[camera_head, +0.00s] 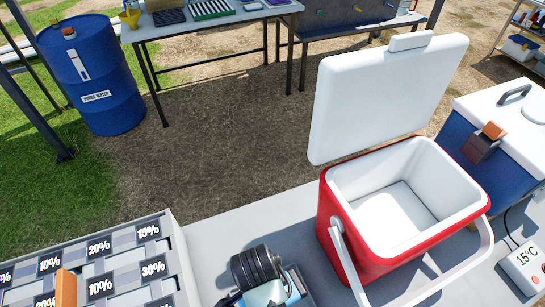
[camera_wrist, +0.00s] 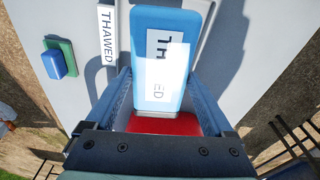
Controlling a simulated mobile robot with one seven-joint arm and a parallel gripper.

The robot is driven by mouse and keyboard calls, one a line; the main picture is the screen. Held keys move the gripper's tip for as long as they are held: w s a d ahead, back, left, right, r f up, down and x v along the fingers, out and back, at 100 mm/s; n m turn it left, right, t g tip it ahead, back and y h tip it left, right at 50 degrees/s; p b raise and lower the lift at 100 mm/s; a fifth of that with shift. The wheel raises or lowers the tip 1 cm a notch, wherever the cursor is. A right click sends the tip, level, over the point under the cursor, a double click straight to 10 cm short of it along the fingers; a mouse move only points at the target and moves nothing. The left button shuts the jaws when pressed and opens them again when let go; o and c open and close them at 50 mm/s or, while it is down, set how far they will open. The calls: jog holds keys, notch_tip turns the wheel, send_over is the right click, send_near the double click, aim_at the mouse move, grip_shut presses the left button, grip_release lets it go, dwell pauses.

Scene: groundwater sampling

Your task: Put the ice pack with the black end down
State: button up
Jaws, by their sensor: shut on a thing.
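My gripper (camera_wrist: 156,84) is shut on a light blue ice pack (camera_wrist: 172,22), its jaws along the pack's two sides in the wrist view. The pack has a white label, partly washed out by glare. A red patch (camera_wrist: 165,126) shows between the jaws at the pack's near end; I cannot tell whether it belongs to the pack. No black end is visible. In the head view my gripper (camera_head: 265,284) is at the bottom edge, with part of the light blue pack (camera_head: 263,295) showing. A white "THAWED" sign (camera_wrist: 107,34) lies on the pale surface beyond.
An open red cooler (camera_head: 341,229) with a white, empty-looking inside stands right of my gripper. A blue cooler (camera_head: 468,140) is behind it. A percentage-marked board (camera_head: 120,262) is at left. A small blue block (camera_wrist: 54,64) on green lies left in the wrist view.

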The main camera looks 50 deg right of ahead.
jog(key=shift+s+d+f+m, duration=0.2)
jog(key=shift+s+f+m, duration=0.05)
jog(key=shift+f+m, duration=0.15)
notch_tip(320, 180, down, 10)
jog(key=shift+r+b, duration=0.2)
jog(key=shift+b, duration=0.1)
jog(key=shift+f, duration=0.1)
jog(key=o, duration=1.5)
jog(key=shift+c, duration=0.2)
jog(key=r, duration=0.8)
jog(key=a+r+p, duration=0.1)
jog(key=r, duration=0.3)
jog(key=shift+w+a+r, duration=0.1)
jog(key=shift+w, duration=0.25)
